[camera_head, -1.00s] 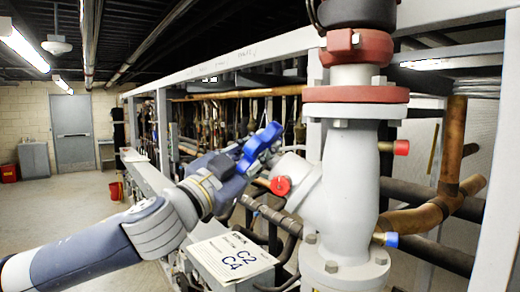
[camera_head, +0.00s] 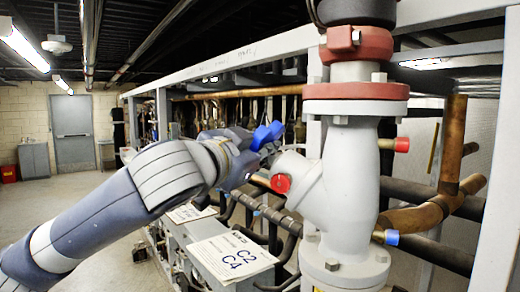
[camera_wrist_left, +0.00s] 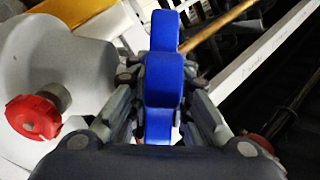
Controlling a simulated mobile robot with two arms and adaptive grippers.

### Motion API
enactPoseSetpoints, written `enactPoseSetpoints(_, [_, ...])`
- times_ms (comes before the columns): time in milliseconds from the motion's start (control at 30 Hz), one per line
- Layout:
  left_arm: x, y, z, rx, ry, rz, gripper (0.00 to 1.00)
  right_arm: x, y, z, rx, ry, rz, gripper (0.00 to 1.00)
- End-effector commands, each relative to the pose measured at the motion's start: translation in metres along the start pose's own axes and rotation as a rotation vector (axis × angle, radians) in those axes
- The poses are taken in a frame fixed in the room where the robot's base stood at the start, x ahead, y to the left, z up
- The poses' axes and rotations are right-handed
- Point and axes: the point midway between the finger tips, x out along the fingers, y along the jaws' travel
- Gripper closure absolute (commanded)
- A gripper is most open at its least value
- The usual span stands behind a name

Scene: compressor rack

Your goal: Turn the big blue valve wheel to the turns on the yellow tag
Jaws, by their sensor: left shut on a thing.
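The big blue valve wheel (camera_head: 266,136) sits on the angled stem of the grey valve body (camera_head: 348,185) in the head view. In the left wrist view the wheel (camera_wrist_left: 163,85) stands upright between my fingers. My left gripper (camera_wrist_left: 160,120) is shut on the wheel's rim, with one finger on each side. In the head view my left wrist hides part of the wheel. My right gripper is not in view.
A red cap (camera_head: 281,183) sticks out of the valve body close to the wheel. A white card marked C2 C4 (camera_head: 233,256) lies below. Copper and dark pipes run behind. The floor at left is open.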

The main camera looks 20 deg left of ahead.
Motion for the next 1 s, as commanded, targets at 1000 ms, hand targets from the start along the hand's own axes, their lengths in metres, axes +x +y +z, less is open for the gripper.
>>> enactPoseSetpoints(1000, [0.0036, -0.0026, -0.0044, -0.003, -0.797, -0.008, 1.0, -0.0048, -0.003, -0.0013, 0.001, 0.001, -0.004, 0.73])
